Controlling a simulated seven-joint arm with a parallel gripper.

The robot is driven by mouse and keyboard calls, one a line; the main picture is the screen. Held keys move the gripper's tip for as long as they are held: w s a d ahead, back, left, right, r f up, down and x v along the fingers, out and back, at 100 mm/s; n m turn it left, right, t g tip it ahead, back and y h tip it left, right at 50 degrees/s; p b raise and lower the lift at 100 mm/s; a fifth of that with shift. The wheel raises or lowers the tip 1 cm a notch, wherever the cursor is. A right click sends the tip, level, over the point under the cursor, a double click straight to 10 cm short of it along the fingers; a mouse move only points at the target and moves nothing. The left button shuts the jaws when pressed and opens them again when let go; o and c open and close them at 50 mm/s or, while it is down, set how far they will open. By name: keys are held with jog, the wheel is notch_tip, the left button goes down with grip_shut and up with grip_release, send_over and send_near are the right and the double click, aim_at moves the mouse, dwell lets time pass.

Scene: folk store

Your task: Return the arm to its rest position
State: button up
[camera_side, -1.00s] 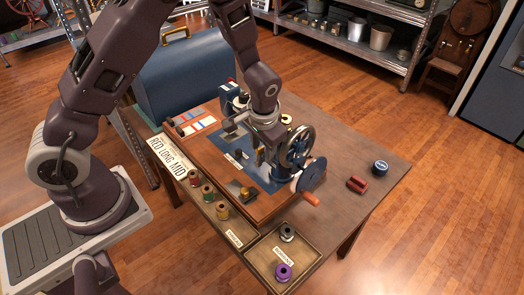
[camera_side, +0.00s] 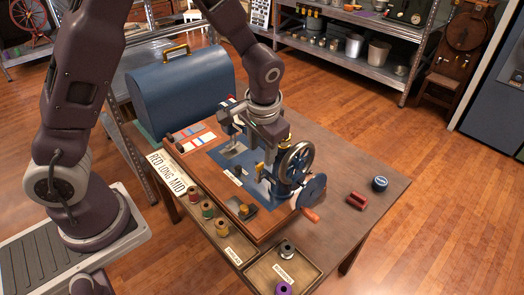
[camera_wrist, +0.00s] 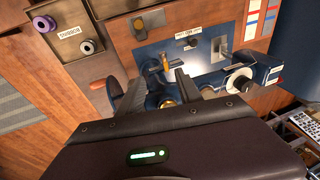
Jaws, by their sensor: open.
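My gripper (camera_side: 230,138) is low over the wooden sewing-machine board (camera_side: 190,167), at the end of my downward-bent arm. Its jaws are open with nothing seen between them. In the wrist view the two dark fingers (camera_wrist: 152,90) point at the blue sewing machine (camera_wrist: 160,68) with its brass parts. In the side view the machine's handwheel (camera_side: 296,162) stands just right of my wrist. My wrist partly hides the machine, and I cannot tell whether the fingers touch it.
A blue domed case (camera_side: 182,88) stands behind the board. Thread spools (camera_side: 207,208) and a bobbin tray (camera_side: 258,277) lie along the front.

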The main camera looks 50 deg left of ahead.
dwell(0.4)
jog(key=s+r+t+h, duration=0.15)
jog(key=s+r, duration=0.35)
jog(key=r, duration=0.5)
jog(key=s+r+t, duration=0.2)
jog(key=s+r, duration=0.6)
jog(key=s, duration=0.4)
jog(key=g+h, duration=0.3)
send_near(258, 165)
jog(key=shift+g, duration=0.25)
jog(key=shift+x, duration=4.35)
jog(key=shift+w+a, duration=0.1)
jog(key=shift+w, duration=0.05)
